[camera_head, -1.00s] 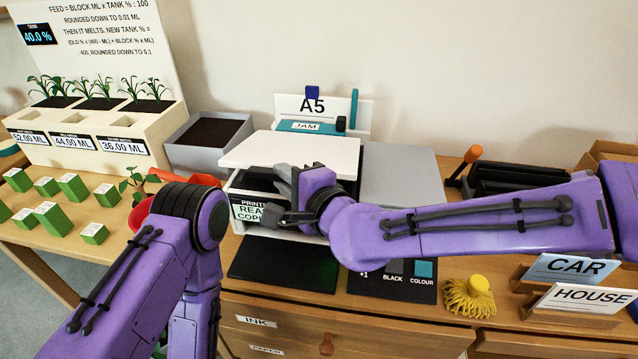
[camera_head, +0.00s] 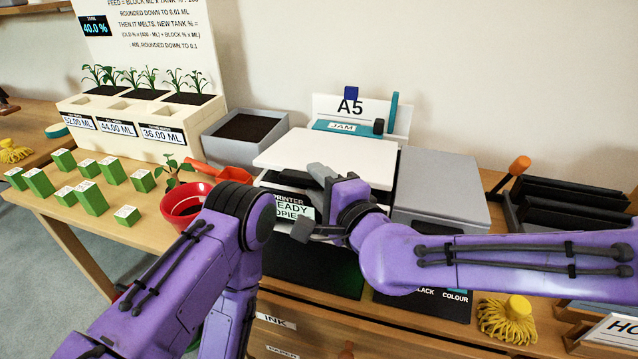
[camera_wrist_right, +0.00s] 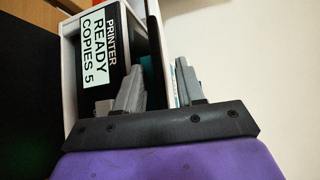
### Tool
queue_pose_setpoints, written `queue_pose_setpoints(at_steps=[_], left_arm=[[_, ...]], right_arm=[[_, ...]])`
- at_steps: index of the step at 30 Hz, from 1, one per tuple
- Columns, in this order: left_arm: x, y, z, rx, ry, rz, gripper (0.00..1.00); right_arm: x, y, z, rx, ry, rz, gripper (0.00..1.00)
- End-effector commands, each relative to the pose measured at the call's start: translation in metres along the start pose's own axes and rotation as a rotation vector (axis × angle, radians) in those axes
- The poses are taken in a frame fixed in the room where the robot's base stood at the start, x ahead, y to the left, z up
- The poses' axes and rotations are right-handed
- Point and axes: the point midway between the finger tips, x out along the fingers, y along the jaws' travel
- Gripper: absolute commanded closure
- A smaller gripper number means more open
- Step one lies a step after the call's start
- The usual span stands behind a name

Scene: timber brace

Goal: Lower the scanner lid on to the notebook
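The white lid slab (camera_head: 325,151) sits over the dark printer (camera_head: 295,209), with a dark gap under it. My right gripper (camera_head: 310,203) is at the printer's front right, one finger near the lid's edge and one lower. A teal piece marked JAM (camera_head: 345,127) shows behind the lid. My left gripper is out of view; only its arm shows.
A grey flat panel (camera_head: 440,183) lies right of the printer. A grey bin (camera_head: 243,135) and a red pot (camera_head: 188,205) stand to the left. An orange-tipped lever (camera_head: 518,166) and a yellow tufted thing (camera_head: 508,320) are at right. My left arm crosses the front.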

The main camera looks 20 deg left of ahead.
Motion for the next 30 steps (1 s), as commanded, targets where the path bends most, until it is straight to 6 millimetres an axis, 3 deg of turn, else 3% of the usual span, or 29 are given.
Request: queue_pose_setpoints(at_steps=[5,18,30], left_arm=[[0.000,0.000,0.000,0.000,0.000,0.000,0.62],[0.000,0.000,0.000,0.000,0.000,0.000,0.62],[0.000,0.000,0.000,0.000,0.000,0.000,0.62]], right_arm=[[-0.007,0.000,-0.001,0.001,0.001,0.000,0.62],[-0.097,-0.001,0.000,0.000,0.000,-0.001,0.62],[-0.105,0.000,0.000,0.000,0.000,0.000,0.62]])
